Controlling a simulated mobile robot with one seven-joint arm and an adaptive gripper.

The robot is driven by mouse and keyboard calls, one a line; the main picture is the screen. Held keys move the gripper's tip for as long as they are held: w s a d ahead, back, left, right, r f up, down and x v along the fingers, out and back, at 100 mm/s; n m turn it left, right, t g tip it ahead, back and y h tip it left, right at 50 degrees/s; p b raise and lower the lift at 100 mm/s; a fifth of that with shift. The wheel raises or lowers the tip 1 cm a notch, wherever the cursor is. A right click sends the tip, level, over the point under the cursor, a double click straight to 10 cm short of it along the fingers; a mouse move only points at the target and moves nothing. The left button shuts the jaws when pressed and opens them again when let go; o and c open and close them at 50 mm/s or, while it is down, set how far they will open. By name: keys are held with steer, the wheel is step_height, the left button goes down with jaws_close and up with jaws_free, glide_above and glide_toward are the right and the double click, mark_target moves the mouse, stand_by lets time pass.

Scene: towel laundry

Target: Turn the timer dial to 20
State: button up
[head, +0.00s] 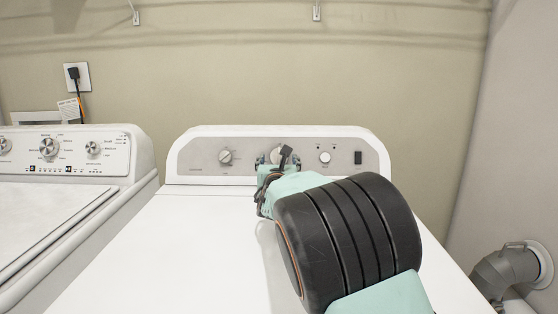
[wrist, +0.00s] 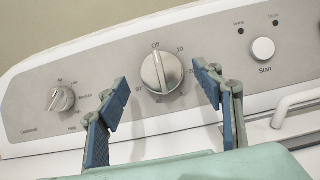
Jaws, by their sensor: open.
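The timer dial (wrist: 161,72) is a round silver knob in the middle of the dryer's grey control panel. Its raised grip bar stands nearly upright, with one end near the "Off" mark at the top. Small numbers ring it; one on the right, close to the right finger, looks like 20. My gripper (wrist: 159,80) is open, with one blue-padded finger to each side of the dial and gaps between them in the wrist view. In the head view my gripper (head: 276,162) is in front of the panel and partly hides the dial (head: 276,153).
A smaller knob (wrist: 61,99) is left of the dial. The round Start button (wrist: 263,49) is to the right, and a black switch (head: 358,157) is farther right. The white dryer top lies below my arm. A washer (head: 60,220) stands at the left.

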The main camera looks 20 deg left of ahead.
mark_target(279, 157)
steer(key=shift+x, duration=1.15)
steer(key=shift+d, duration=0.1)
steer(key=c, duration=1.2)
steer(key=shift+o, duration=0.2)
